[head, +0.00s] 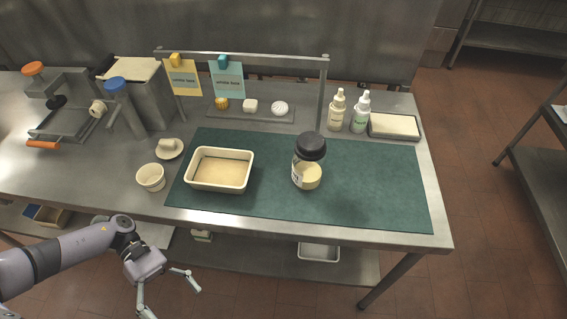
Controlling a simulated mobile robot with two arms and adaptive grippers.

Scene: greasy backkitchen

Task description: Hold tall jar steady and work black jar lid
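The tall jar (307,176) stands upright on the green mat, right of the cream tray. It is clear with pale contents and a white label on its left side. The black lid (310,146) sits on top of the jar. My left gripper (168,300) is open and empty, with its fingers spread wide. It hangs in front of the table's front edge at the lower left, well apart from the jar. My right gripper is not in view.
The green mat (380,190) is clear to the jar's right. A cream tray (219,169) lies left of the jar, with a small cup (151,177) beyond it. Two dropper bottles (337,110) stand behind. A metal rail frame (322,95) with hanging cards crosses the back.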

